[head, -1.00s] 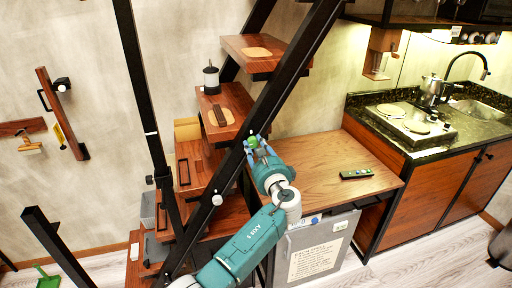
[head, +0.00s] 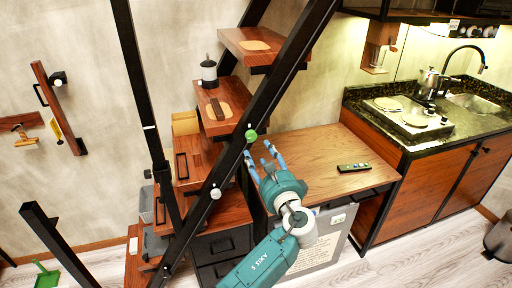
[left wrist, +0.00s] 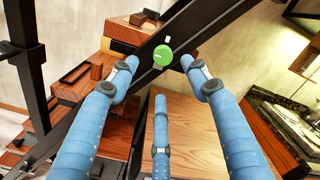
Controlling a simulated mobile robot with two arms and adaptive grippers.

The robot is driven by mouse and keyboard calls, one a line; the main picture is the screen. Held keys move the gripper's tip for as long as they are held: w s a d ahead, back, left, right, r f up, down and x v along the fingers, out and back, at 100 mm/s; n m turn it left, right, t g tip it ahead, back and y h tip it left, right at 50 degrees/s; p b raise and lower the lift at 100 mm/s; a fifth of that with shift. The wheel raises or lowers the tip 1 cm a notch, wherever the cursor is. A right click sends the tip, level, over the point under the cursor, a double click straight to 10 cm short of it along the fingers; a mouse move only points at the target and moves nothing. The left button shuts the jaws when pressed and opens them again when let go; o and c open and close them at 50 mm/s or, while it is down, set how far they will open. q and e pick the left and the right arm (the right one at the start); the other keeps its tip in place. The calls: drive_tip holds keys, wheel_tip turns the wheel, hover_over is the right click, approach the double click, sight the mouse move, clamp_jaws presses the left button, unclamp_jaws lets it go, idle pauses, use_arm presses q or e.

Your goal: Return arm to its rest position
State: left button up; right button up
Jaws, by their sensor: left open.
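My left gripper (head: 263,157) is open and empty in the head view, above the left end of the wooden desk top. Its blue fingers are spread and point toward the black slanted stair rail. In the left wrist view its fingers (left wrist: 165,80) stand apart with nothing between them. A round green object (head: 251,135) sits on the rail just beyond the fingertips; it also shows in the left wrist view (left wrist: 163,55), apart from the fingers. My right gripper is not in view.
The wooden desk (head: 318,158) carries a dark remote (head: 354,167). Wooden stair steps (head: 222,105) and the black rail (head: 270,100) stand close to the left arm. The kitchen counter (head: 450,130) is at the right.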

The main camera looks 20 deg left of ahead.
use_arm(q)
drive_tip(key=shift+v, duration=1.1)
drive_tip(key=shift+f, duration=0.1)
